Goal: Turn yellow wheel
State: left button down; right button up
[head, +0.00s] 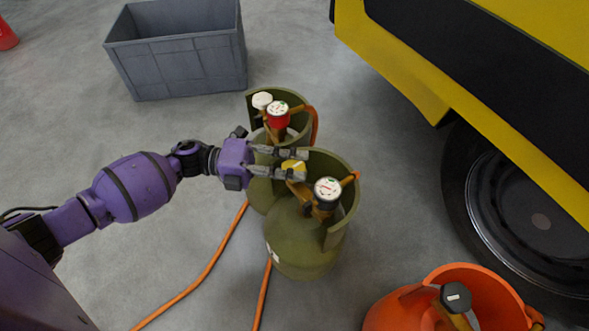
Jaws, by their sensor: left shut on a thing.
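The yellow wheel (293,167) sits on the valve of the nearer olive-green gas cylinder (303,243), left of its white-faced gauge (327,189). My left gripper (300,163) reaches in from the left, its two fingers on either side of the yellow wheel, shut on it. The fingers hide part of the wheel's edges. My purple left arm crosses the picture from the lower left. My right gripper is not in view.
A second olive cylinder (258,190) with a white wheel (262,100) and red gauge (278,113) stands just behind. An orange cylinder (390,309) is at lower right, a grey crate (180,66) at upper left, a yellow-black vehicle (420,75) at right. Orange hoses (215,256) lie on the floor.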

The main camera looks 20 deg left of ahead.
pick_arm(q)
jog(key=shift+g, duration=0.3)
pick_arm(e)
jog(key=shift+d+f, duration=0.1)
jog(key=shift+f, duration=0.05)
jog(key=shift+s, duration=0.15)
pick_arm(q)
jog(key=c, duration=2)
grip_release()
jog(key=shift+s+a, duration=0.1)
jog(key=shift+a, duration=0.05)
jog(key=v, duration=1.1)
jog(key=shift+s+a, duration=0.1)
jog(key=shift+a, duration=0.2)
jog(key=shift+f, duration=0.1)
